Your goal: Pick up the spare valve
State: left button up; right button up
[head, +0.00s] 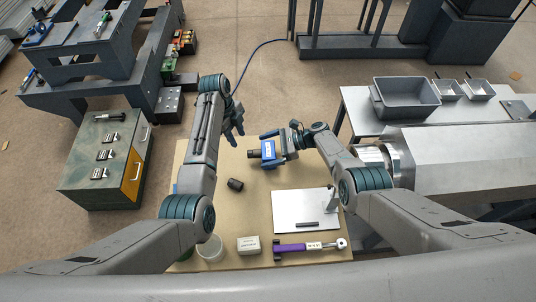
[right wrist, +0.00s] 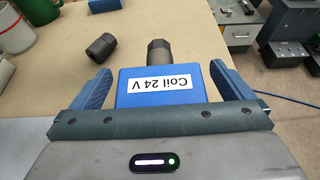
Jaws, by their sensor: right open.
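The valve is a blue block labelled "Coil 24 V" with a dark hex-ended body; it lies on the tan table and shows in the head view (head: 267,150) and the right wrist view (right wrist: 157,84). My right gripper (right wrist: 160,66) is open, with one blue finger on each side of the block and a gap visible on both sides. In the head view the right gripper (head: 270,148) reaches in from the right around the block. My left gripper (head: 235,121) hangs near the table's far left edge, apart from the valve; its jaw opening is unclear.
A loose dark hex part (head: 235,184) lies left of the valve. A white plate (head: 288,205) with a dark bar, a purple-handled tool (head: 295,248), a white box (head: 248,245) and a white cup (head: 211,249) occupy the near part. A side table (head: 358,112) with grey bins stands right.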

jog(key=shift+d, duration=0.1)
jog(key=c, duration=1.1)
jog(key=shift+r, duration=0.15)
jog(key=shift+c, duration=0.2)
jog(key=shift+r, duration=3.45)
jog(key=d, duration=1.7)
send_near(268, 149)
jog(key=a, duration=0.6)
jog(key=a+r, duration=0.1)
jog(key=a, duration=0.2)
jog(key=shift+f, duration=0.15)
jog(key=shift+f, duration=2.15)
